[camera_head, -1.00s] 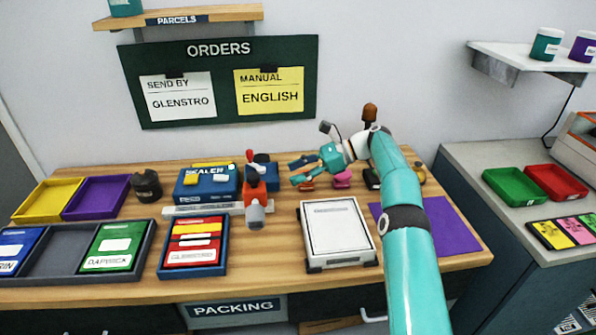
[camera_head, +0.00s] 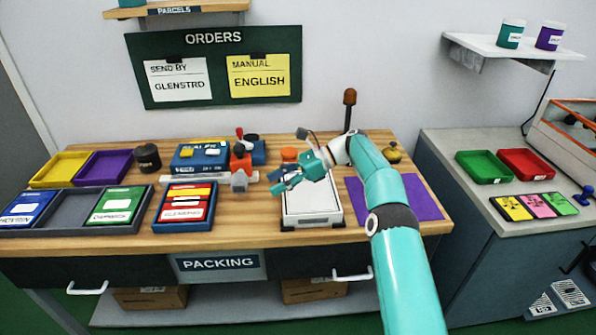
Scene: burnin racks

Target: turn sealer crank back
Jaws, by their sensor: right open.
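The blue sealer (camera_head: 201,154) stands at the back left of the wooden bench, with a pale bar (camera_head: 208,178) along its front. At its right end is an orange-red part (camera_head: 241,163) with a grey front end. A thin lever with a red knob (camera_head: 239,132) sticks up there; I take it for the crank but cannot be sure. My right gripper (camera_head: 274,180) is open and empty, pointing left, in front of the scale's back left corner in the picture. It is to the right of the orange-red part, with a gap between them. My left gripper is not in view.
A white-topped scale (camera_head: 312,208) lies below my right gripper. An orange round item (camera_head: 289,154) is behind it. A purple mat (camera_head: 424,197) lies to the right. A blue tray (camera_head: 158,217) of red cards is in front of the sealer. Bare wood shows between tray and scale.

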